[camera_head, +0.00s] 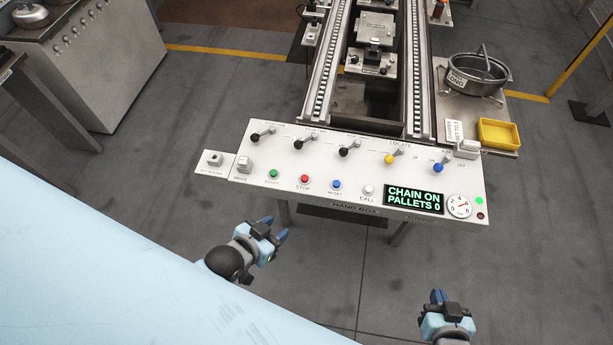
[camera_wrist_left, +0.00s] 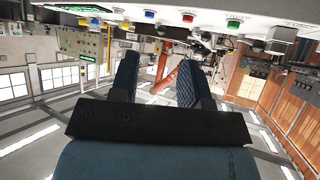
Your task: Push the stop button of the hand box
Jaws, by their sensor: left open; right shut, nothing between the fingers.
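The hand box (camera_head: 330,196) is a white sloped panel with a row of levers above a row of buttons. Its red stop button (camera_head: 304,179) sits between the green start button (camera_head: 273,174) and the blue reset button (camera_head: 336,184). The stop button also shows at the top of the left wrist view (camera_wrist_left: 188,18). My left gripper (camera_head: 276,229) is open and empty, in front of and apart from the panel's near edge, below the start and stop buttons in the picture. My right gripper (camera_head: 437,296) is shut and empty, in front of the panel's right part.
A lit display (camera_head: 413,199) reads "CHAIN ON PALLETS 0", with a gauge (camera_head: 459,206) beside it. A small side box (camera_head: 214,161) adjoins the panel's left end. The conveyor (camera_head: 416,75) runs behind. A light-blue surface (camera_head: 110,270) fills the lower left. Floor in front of the panel is clear.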

